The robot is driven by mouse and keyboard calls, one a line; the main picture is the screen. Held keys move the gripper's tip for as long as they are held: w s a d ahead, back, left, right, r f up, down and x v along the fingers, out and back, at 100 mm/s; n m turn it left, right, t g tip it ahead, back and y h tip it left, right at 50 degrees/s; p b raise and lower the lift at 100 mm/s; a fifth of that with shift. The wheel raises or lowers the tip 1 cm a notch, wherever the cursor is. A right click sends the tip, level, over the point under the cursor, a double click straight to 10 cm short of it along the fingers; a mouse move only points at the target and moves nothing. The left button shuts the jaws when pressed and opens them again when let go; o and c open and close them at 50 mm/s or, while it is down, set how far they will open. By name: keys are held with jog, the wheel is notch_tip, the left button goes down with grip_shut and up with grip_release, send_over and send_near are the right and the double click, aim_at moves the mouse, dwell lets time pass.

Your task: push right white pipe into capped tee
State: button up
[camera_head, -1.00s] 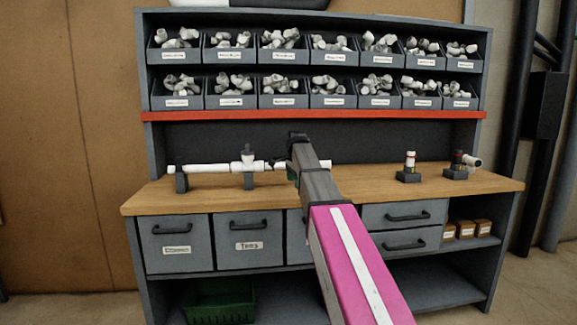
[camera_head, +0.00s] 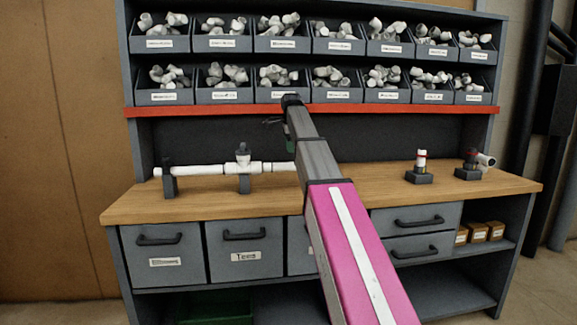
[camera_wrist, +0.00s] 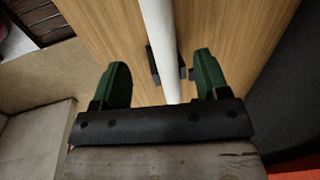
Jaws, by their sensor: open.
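The white tee (camera_head: 243,165) with a cap (camera_head: 242,148) on top lies in the pipe line above the bench. The right white pipe (camera_head: 281,167) runs from the tee's right side until my arm hides it. How deep it sits in the tee cannot be told, and its right end is hidden. My gripper (camera_head: 282,133) is above the right pipe, in front of the dark back panel. In the wrist view its two green fingers (camera_wrist: 160,62) are apart and empty. A white pipe (camera_wrist: 160,28) shows beyond them, lined up with the gap between them.
Dark stands (camera_head: 169,182) hold the line above the wooden bench top (camera_head: 360,199). A red shelf edge (camera_head: 390,109) and bins of fittings (camera_head: 340,98) lie above.

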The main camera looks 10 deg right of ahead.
aim_at(280, 165)
jog(key=f, duration=0.3)
jog(key=w+f, duration=0.1)
jog(key=f, duration=0.2)
jog(key=w+f, duration=0.1)
jog(key=f, duration=0.2)
jog(key=shift+f, duration=0.35)
jog(key=c, duration=1.3)
jog(key=shift+o, duration=0.2)
jog(key=shift+a, duration=1.95)
jog(key=o, duration=1.3)
jog(key=shift+a, duration=0.1)
jog(key=shift+c, duration=0.2)
jog(key=shift+r, duration=0.15)
